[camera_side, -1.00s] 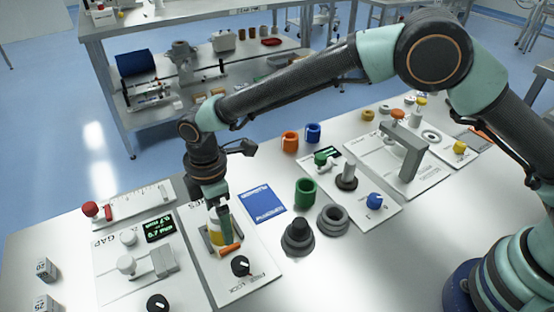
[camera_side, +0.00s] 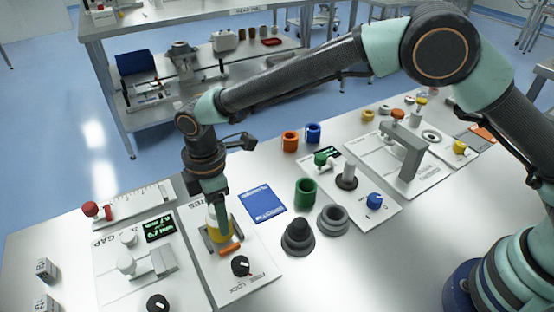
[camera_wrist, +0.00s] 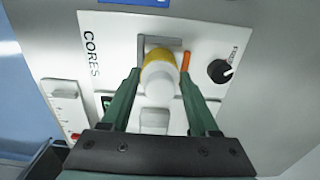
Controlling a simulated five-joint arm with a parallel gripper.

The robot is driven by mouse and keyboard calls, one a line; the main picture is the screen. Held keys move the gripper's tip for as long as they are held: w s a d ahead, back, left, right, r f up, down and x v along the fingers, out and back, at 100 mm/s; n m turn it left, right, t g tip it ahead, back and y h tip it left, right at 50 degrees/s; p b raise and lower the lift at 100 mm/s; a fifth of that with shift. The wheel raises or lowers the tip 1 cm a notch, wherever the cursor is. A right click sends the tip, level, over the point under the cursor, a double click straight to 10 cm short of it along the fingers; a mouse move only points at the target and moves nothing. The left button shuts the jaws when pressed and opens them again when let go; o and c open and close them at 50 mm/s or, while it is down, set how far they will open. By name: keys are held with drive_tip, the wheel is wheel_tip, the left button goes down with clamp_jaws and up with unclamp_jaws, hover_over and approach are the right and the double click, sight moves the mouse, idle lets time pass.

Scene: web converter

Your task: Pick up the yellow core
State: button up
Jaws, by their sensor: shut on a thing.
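The yellow core (camera_side: 229,229), with a white part, stands at the grey bracket on the white CORES panel in the side view. In the wrist view the yellow core (camera_wrist: 160,57) shows between my fingers, with a round white end facing the camera. My gripper (camera_side: 222,228) is shut on the yellow core, with a green finger covering part of it. In the wrist view my gripper (camera_wrist: 158,78) has one finger on each side of it. I cannot tell whether its base is clear of the panel.
The orange bar (camera_side: 230,248) and black knob (camera_side: 241,265) are close in front. The GAP panel (camera_side: 120,285) lies left. The table front is clear.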

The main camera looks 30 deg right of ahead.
drive_tip(key=shift+r, duration=2.35)
drive_tip(key=shift+r, duration=0.1)
